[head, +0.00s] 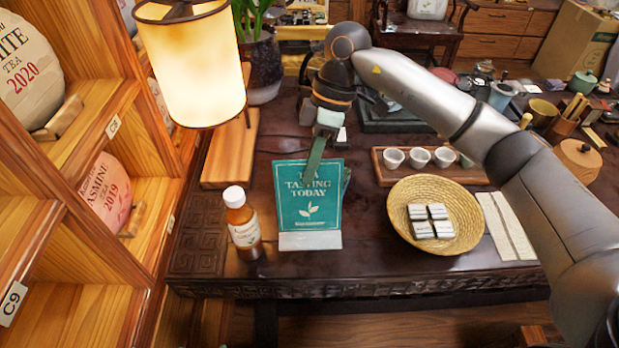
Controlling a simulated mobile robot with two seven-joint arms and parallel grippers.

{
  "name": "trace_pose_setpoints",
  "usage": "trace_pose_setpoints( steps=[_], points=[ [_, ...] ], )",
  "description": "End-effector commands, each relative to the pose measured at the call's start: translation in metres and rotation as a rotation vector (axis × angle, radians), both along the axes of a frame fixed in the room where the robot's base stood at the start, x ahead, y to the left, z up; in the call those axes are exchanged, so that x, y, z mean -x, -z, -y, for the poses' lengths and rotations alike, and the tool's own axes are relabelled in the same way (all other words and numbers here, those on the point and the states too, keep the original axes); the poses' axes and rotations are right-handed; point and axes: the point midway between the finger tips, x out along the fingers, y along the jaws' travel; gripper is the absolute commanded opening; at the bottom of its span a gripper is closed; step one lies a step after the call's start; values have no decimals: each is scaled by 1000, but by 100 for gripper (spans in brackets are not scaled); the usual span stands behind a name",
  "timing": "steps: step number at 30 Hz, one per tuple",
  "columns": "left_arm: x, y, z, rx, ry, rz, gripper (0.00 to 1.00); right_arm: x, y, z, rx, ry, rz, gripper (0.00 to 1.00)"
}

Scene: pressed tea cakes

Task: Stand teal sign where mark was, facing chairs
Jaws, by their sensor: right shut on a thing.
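The teal sign (309,192) reads "Tea Tasting Today" and is upright near the front edge of the dark carved table (345,262). Its lettered face is toward my camera, above a pale base strip. My right gripper (322,142) reaches it from above and behind and is shut on it near the top edge; the fingertips are partly hidden by the sign. I cannot tell whether the base rests on the table or hangs just above it. No mark shows on the bare wood near the sign. A wooden chair (428,38) stands beyond the table's far side. My left gripper is out of view.
An orange bottle with a white cap (241,222) stands close left of the sign. A woven basket (400,212) with small packets is to the right, before a tray of white cups (420,157). A lit lamp (192,65) and shelves (118,128) crowd the left.

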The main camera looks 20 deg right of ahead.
Motion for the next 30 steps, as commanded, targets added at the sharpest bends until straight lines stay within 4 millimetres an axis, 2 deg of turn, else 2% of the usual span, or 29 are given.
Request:
trace_pose_setpoints(
  steps=[5,10,20,21,27,30],
  points=[
    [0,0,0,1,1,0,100,-7,12,-1,0,-1,-3,0],
    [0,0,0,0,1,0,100,-6,36,-1,0,-1,-3,0],
    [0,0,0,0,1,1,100,-6,40,-1,0,-1,0,0],
    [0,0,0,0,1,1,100,-6,40,-1,1,-1,1,10],
    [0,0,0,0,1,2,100,-6,40,-1,1,-1,0,33],
    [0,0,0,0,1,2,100,-6,39,-1,1,-1,0,36]
  ],
)
